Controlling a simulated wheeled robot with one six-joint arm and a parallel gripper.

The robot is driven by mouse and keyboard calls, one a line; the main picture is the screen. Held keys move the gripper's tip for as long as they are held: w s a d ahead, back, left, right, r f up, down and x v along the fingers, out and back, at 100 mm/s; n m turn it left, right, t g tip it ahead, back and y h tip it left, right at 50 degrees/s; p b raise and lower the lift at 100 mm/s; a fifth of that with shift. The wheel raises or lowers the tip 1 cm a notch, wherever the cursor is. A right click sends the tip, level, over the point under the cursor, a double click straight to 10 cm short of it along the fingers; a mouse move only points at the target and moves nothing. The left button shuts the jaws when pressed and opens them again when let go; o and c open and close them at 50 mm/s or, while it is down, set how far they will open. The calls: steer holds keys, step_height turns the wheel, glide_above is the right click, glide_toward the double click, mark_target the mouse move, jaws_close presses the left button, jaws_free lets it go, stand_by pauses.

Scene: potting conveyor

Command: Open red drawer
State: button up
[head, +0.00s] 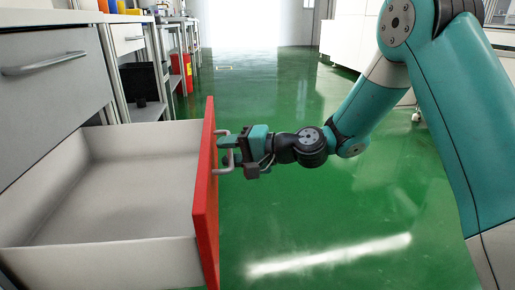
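The red drawer (205,205) is pulled far out of the grey cabinet at the left of the head view. Its red front panel faces right, and its white inside is bare and empty. A light metal handle (223,170) sits on the red front. My gripper (229,150) is at this handle, coming from the right, with its fingers around the bar. Whether the fingers press on the bar is too small to tell.
A closed grey drawer (50,85) with a metal handle is above the open one. Shelves with a red bin (181,75) and a dark box (140,82) stand behind. The green floor (300,225) to the right is clear. White cabinets stand at the back right.

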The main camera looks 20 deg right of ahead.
steer(key=p+v, duration=0.5)
steer(key=v, duration=1.2)
steer(key=shift+d, duration=0.15)
steer(key=s+a+r+n+g+h+p, duration=0.3)
steer(key=s+a+r+n+g+p, duration=0.2)
steer(key=s+a+r+n+g, duration=0.4)
steer(key=s+r+n+t+h+p, duration=0.1)
steer(key=s+r+n+h+p, duration=0.35)
steer(key=s, duration=0.75)
step_height(320, 180, up, 38)
steer(key=m+h+p, duration=0.1)
steer(key=h+p, duration=0.1)
steer(key=p, duration=3.5)
steer(key=shift+d, duration=0.2)
